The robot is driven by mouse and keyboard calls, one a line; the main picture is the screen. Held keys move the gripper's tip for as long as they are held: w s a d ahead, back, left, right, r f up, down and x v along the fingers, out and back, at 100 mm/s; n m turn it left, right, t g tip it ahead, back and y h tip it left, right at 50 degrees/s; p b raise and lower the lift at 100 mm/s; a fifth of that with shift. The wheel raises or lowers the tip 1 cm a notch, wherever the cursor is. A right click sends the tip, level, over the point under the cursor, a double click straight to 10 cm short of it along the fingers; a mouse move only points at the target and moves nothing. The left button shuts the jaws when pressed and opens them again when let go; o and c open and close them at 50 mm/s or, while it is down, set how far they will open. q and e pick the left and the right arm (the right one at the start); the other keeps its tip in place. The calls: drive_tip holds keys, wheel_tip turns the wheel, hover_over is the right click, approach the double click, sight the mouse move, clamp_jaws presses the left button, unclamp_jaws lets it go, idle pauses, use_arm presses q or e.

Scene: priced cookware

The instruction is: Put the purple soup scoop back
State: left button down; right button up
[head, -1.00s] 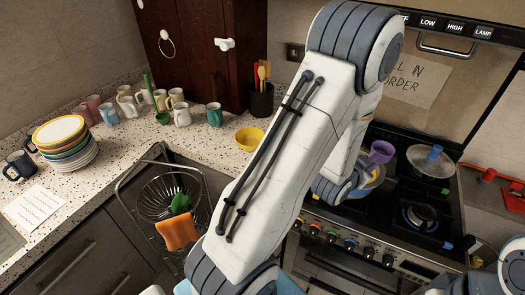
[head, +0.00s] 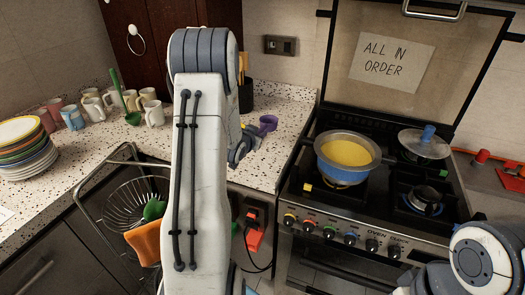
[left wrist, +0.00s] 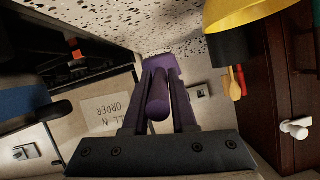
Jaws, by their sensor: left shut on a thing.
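The purple soup scoop (head: 268,123) shows in the head view over the counter, left of the stove. My left gripper (head: 250,133) is shut on it, partly hidden behind my own arm. In the left wrist view the scoop's handle (left wrist: 157,97) sits between the two fingers and its purple head lies beyond. The dark utensil holder (head: 246,96) stands at the back of the counter, mostly hidden by my arm. In the left wrist view the holder (left wrist: 236,46) is right of the scoop, with wooden and red utensils in it. My right gripper is out of view.
A pot of yellow soup (head: 346,165) stands on the stove, right of the scoop. A yellow bowl (left wrist: 240,11) is close in the left wrist view. Mugs (head: 153,113), a plate stack (head: 28,150) and a wire rack (head: 122,205) are at the left.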

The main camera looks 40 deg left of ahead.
sight(259, 159)
use_arm(q)
wheel_tip(259, 159, down, 7)
drive_tip(key=shift+r+p, duration=0.1)
drive_tip(key=shift+p, duration=0.2)
drive_tip(key=shift+f, duration=0.2)
drive_tip(key=c, duration=0.7)
unclamp_jaws()
